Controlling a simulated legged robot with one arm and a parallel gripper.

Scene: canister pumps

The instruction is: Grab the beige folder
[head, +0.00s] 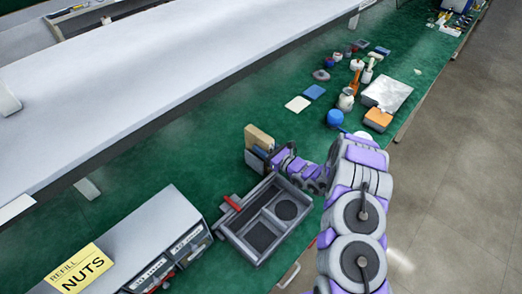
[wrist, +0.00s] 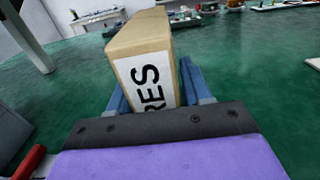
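The beige folder (head: 259,137) is a box-like upright file on the green bench, left of my arm in the head view. In the wrist view the beige folder (wrist: 140,48) fills the space between the blue fingers, with a white label reading "RES" facing me. My gripper (head: 260,157) is at the folder, and in the wrist view my gripper (wrist: 155,85) has one finger close against each side of it. It appears shut on the folder. The fingertips and the folder's base are partly hidden, so I cannot tell whether it touches the bench.
A grey divided tray (head: 264,218) with a red handle sits just in front of the folder. A grey cabinet with a yellow "REFILL NUTS" sign (head: 80,268) stands at lower left.

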